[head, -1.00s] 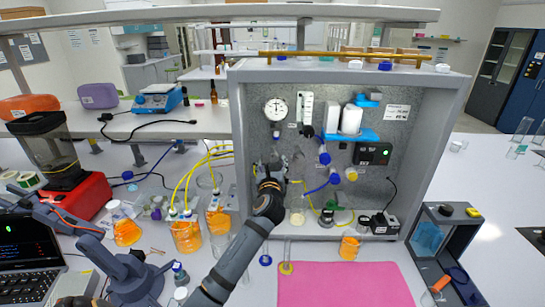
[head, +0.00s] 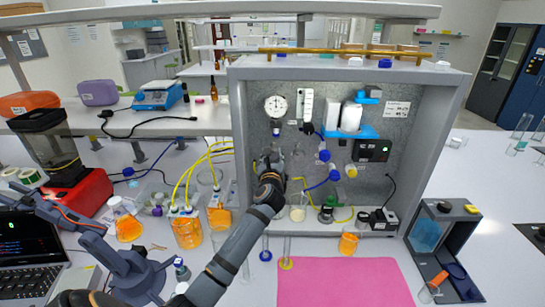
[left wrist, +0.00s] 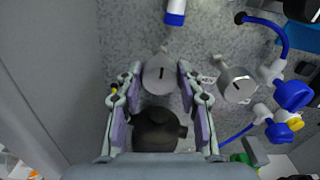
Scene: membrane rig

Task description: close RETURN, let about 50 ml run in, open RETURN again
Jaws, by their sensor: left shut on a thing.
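My left gripper (head: 270,158) reaches up to the lower left part of the rig's back panel (head: 350,185) in the head view. In the left wrist view its two fingers (left wrist: 158,82) stand on either side of a round grey valve knob (left wrist: 158,72) with a dark slot mark, and it is shut on this knob. A similar grey knob (left wrist: 237,86) sits free just to the right, its mark tilted. I cannot read a RETURN label on either one. The gripper and wrist hide most of the held knob in the head view. My right gripper is not in view.
A dial gauge (head: 276,106) hangs above the gripper. Blue-capped tubing (head: 320,185) runs to the right. A beaker of orange liquid (head: 349,243) and a cream-filled beaker (head: 298,213) stand below. Slim glass cylinders (head: 287,250) stand before the rig. The pink mat (head: 345,283) is bare.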

